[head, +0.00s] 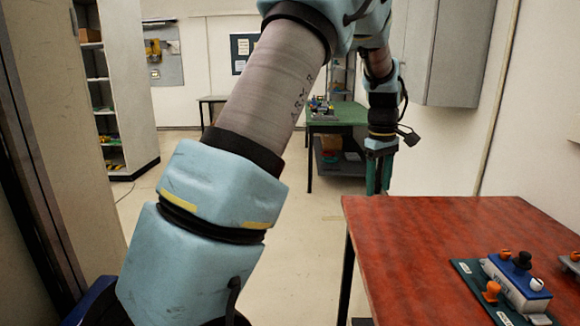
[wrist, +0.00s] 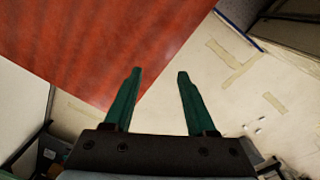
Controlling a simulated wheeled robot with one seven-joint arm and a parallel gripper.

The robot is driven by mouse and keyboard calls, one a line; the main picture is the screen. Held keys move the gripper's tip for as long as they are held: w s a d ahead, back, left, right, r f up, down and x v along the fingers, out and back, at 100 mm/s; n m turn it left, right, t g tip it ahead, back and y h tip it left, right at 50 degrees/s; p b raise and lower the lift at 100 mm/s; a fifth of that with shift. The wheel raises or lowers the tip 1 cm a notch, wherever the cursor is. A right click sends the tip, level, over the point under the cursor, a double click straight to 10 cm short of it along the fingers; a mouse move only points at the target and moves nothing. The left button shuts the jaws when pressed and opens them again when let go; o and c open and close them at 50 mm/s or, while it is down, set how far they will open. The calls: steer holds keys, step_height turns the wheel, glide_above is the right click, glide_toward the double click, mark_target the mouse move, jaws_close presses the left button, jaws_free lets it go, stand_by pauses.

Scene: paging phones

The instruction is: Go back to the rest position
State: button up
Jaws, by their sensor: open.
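My gripper (head: 378,190) hangs pointing down beyond the far left corner of the red table in the head view. Its two green fingers are apart, and nothing is between them. In the wrist view my gripper (wrist: 159,72) shows the same open, empty fingers, with the table's corner near the left finger and bare floor under the right one. My arm stretches forward across the head view and hides part of the room behind it.
The red table (head: 430,240) fills the lower right and holds a blue device (head: 516,282) with orange and black knobs. A green table (head: 345,113) with items stands farther back. Shelves (head: 105,85) stand at left. Pale floor (head: 310,240) is open between.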

steer(key=s+a+f+m, duration=0.1)
steer(key=s+a, duration=0.1)
steer(key=a, duration=0.7)
steer(key=s+a+f+m, duration=0.1)
steer(key=s+a+m, duration=0.15)
steer(key=a, duration=0.75)
steer(key=s+a+f+m+t, duration=0.1)
steer(key=s+a+f+m, duration=0.1)
steer(key=s+a, duration=0.9)
steer(key=shift+s+a+f+m, duration=0.3)
steer(key=shift+s+f+m, duration=0.1)
steer(key=shift+m, duration=0.05)
